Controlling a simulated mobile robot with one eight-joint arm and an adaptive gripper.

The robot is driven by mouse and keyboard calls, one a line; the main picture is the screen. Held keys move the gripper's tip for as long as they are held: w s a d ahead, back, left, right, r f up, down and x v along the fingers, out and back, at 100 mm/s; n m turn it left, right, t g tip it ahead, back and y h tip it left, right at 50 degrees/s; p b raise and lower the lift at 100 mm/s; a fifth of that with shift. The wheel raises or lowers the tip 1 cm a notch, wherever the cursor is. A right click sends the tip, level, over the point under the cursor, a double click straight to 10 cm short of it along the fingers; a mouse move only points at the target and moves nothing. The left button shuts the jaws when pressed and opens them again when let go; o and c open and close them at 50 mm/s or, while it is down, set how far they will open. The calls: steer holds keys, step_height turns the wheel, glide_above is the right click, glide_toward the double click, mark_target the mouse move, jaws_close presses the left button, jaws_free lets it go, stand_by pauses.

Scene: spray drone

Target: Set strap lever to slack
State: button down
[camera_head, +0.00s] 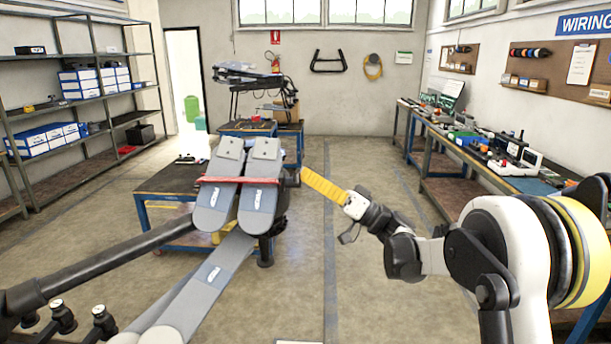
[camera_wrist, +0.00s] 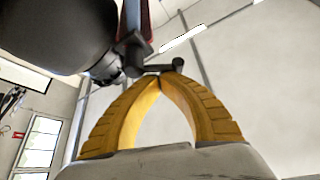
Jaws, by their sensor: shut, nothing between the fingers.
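The folded spray drone's grey arms (camera_head: 236,205) lie side by side, with a red strap (camera_head: 240,180) across them. The red strap also shows edge-on at the top of the wrist view (camera_wrist: 148,20). A small black lever (camera_wrist: 155,68) with a round knob projects from the fitting at the strap's end. My gripper (camera_head: 303,172) has yellow fingers and is at the right end of the strap. In the wrist view its fingertips (camera_wrist: 170,76) meet just under the lever's knob, and I cannot tell whether they touch it. Nothing is between the fingers.
A large black drone part (camera_wrist: 55,30) is close beside my fingers at left in the wrist view. A blue-legged cart (camera_head: 165,182) stands behind the drone arms. A workbench (camera_head: 480,165) runs along the right wall. The floor between is clear.

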steer(key=shift+s+f+n+g+y+b, duration=0.2)
steer(key=shift+n+g, duration=0.5)
steer(key=shift+n, duration=0.35)
steer(key=shift+s+f+n+g+y+b, duration=0.1)
steer(key=shift+s+n+g+y+b, duration=0.1)
steer(key=shift+n+g, duration=0.65)
steer(key=shift+s+f+n+g+y+b, duration=0.15)
steer(key=shift+n+g, duration=0.4)
steer(key=shift+n, duration=0.65)
steer(key=shift+r, duration=0.15)
stand_by(0.8)
steer(key=d+f+p, duration=0.1)
steer(key=d+p, duration=0.2)
steer(key=d, duration=0.6)
steer(key=shift+s+d+f, duration=0.15)
steer(key=shift+s+f, duration=0.05)
steer(key=shift+s, duration=0.05)
steer(key=shift+r, duration=0.1)
